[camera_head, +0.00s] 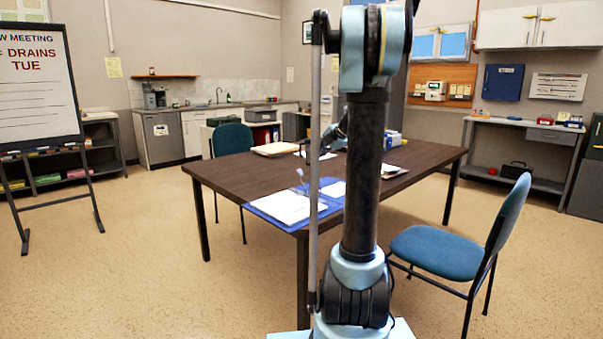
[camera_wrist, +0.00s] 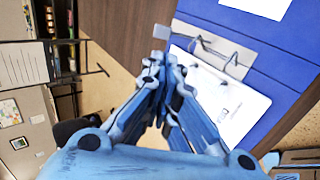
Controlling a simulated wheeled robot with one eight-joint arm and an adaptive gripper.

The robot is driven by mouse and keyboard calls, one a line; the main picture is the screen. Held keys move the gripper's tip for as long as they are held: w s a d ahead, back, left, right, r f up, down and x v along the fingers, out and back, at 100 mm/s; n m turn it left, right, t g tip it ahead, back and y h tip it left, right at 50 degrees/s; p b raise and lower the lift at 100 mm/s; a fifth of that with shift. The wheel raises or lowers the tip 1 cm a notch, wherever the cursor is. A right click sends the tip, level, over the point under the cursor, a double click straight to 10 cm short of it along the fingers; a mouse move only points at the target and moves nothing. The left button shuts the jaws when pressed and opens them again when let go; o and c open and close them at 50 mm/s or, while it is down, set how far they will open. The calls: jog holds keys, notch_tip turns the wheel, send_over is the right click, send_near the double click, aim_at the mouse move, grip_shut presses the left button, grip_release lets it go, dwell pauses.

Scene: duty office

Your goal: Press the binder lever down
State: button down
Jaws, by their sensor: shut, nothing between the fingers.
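The blue binder (camera_head: 332,205) lies open on the near left corner of the dark table (camera_head: 228,177), with white paper in it. Its upright metal lever (camera_head: 300,176) shows small in the head view. In the wrist view the binder (camera_wrist: 283,72) fills the right side, with the metal arch mechanism (camera_wrist: 232,60) over a white sheet (camera_wrist: 228,108). My gripper (camera_wrist: 158,60) is shut and empty. Its tips are just left of the mechanism, by a small grey tab (camera_wrist: 161,32); I cannot tell whether they touch it.
Blue chairs stand at the right (camera_head: 440,252) and behind the table (camera_head: 232,139). A folder (camera_head: 275,149) and other papers lie farther back on the table. A whiteboard stand (camera_head: 40,85) is at the left. The floor in front is clear.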

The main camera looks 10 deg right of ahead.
aim_at(299, 172)
dwell(0.3)
jog(key=x, duration=1.4)
